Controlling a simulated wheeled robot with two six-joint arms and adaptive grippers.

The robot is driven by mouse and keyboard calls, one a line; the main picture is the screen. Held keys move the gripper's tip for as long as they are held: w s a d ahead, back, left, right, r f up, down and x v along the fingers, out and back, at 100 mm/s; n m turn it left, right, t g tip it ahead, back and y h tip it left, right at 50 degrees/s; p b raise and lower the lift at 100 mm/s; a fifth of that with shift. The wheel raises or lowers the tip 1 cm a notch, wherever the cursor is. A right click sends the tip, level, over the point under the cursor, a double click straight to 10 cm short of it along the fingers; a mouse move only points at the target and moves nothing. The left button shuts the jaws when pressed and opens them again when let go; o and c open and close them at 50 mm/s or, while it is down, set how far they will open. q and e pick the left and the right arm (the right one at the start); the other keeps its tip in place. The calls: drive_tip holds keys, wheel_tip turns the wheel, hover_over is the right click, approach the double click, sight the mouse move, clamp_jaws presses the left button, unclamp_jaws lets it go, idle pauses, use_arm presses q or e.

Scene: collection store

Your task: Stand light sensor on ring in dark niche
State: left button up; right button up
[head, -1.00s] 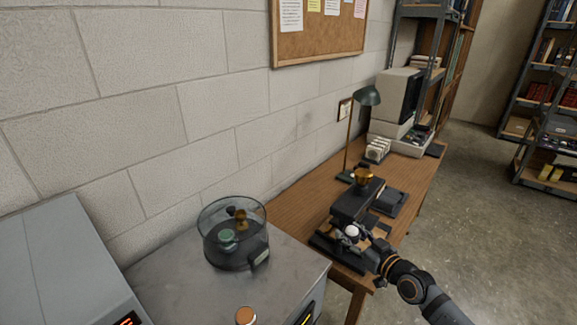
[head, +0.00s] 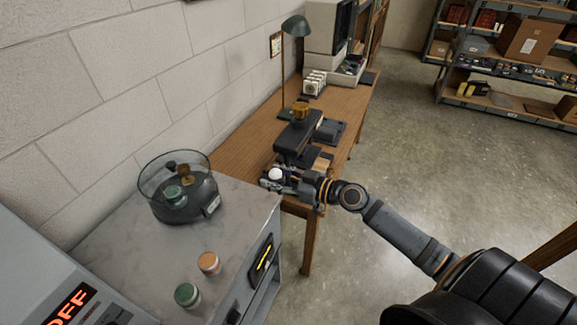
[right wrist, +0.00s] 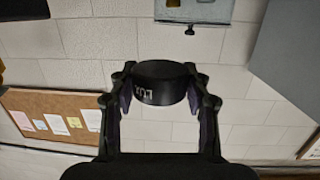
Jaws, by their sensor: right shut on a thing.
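The light sensor shows in the right wrist view as a short black cylinder (right wrist: 160,84) with a pale mark on its side. In the head view its white dome (head: 275,174) shows at the front end of the desk. My right gripper (head: 284,181) is shut on it; in the right wrist view the fingers (right wrist: 160,98) grip it from both sides. The gripper is just in front of a black stand (head: 298,138) with a brass knob on top. I cannot make out the ring or clearly identify the dark niche. My left gripper is not in view.
The wooden desk (head: 240,144) runs along the block wall, with a green lamp (head: 296,27) behind the stand. At left, a grey-topped cabinet (head: 135,232) bears a clear round vessel (head: 178,187), an orange-lidded jar (head: 208,263) and a green-lidded jar (head: 187,295). Open floor lies right.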

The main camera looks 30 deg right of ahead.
drive_tip(key=s+a+r+n+g+y, duration=0.3)
drive_tip(key=s+a+n+g, duration=0.2)
drive_tip(key=a+g, duration=0.3)
drive_tip(key=s+a+r+n+g+y, duration=0.3)
drive_tip(key=s+a+n+g, duration=0.1)
drive_tip(key=a+n+g, duration=0.4)
drive_tip(key=shift+s+a+n+g+y, duration=0.3)
drive_tip(key=shift+s+a+g+y, duration=0.1)
drive_tip(key=shift+a, duration=0.15)
drive_tip(key=shift+r, duration=0.1)
